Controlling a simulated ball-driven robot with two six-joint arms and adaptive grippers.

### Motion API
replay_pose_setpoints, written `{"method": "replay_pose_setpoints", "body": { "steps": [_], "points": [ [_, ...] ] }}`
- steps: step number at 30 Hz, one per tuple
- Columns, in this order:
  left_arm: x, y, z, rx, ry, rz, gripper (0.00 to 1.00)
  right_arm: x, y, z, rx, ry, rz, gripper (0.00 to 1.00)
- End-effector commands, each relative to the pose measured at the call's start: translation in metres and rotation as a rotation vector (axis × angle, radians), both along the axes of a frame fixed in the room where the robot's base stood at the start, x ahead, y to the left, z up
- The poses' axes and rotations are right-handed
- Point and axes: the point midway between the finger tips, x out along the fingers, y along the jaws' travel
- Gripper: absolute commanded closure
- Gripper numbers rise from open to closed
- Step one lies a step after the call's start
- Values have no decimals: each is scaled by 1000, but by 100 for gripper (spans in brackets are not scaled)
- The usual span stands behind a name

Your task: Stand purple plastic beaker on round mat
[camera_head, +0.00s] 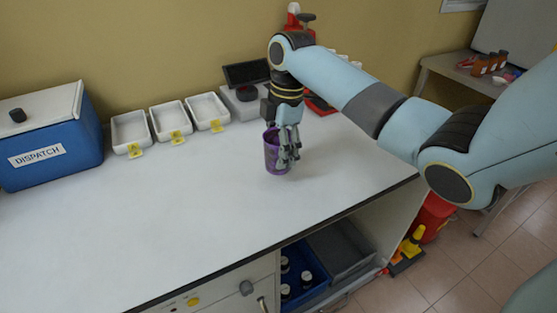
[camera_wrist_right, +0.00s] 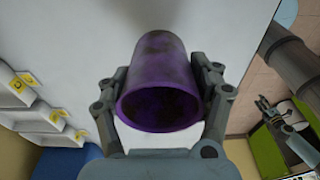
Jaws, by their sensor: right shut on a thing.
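The purple plastic beaker (camera_head: 271,156) is upright over the right part of the white bench top, its open mouth up. My right gripper (camera_head: 287,146) comes down from above and is shut on the beaker. In the right wrist view the beaker (camera_wrist_right: 158,85) sits between the two fingers (camera_wrist_right: 160,90), with its mouth towards the camera. I cannot tell whether its base touches the bench. I cannot make out a round mat in either view.
A blue box labelled DISPATCH (camera_head: 50,140) stands at the left. Several white trays with yellow tags, one of them here (camera_head: 168,120), line the wall. A dark-screened device (camera_head: 244,92) stands behind the gripper. The bench's middle and front (camera_head: 190,210) are clear.

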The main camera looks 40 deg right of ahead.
Motion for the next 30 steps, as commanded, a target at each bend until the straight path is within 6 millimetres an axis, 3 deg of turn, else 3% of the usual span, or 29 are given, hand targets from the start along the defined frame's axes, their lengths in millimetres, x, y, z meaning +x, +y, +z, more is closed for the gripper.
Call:
{"method": "replay_pose_setpoints", "body": {
  "steps": [7, 19, 20, 21, 26, 30],
  "points": [
    [1, 0, 3, 0, -2, 0, 60, -1, 0, -34, 1, 3, 0, 64],
    [-6, 0, 1, 0, 9, 1, 60, -1, 0, -41, 0, 1, -1, 64],
    [-6, 0, 2, 0, 9, 1, 60, -1, 0, -40, 0, 0, 0, 32],
    [-6, 0, 2, 0, 9, 1, 60, -1, 0, -40, 0, 0, 0, 27],
    [-6, 0, 2, 0, 9, 1, 60, -1, 0, -40, 0, 1, 0, 7],
    [-6, 0, 2, 0, 9, 1, 60, -1, 0, -39, 0, 1, 0, 7]
  ]
}}
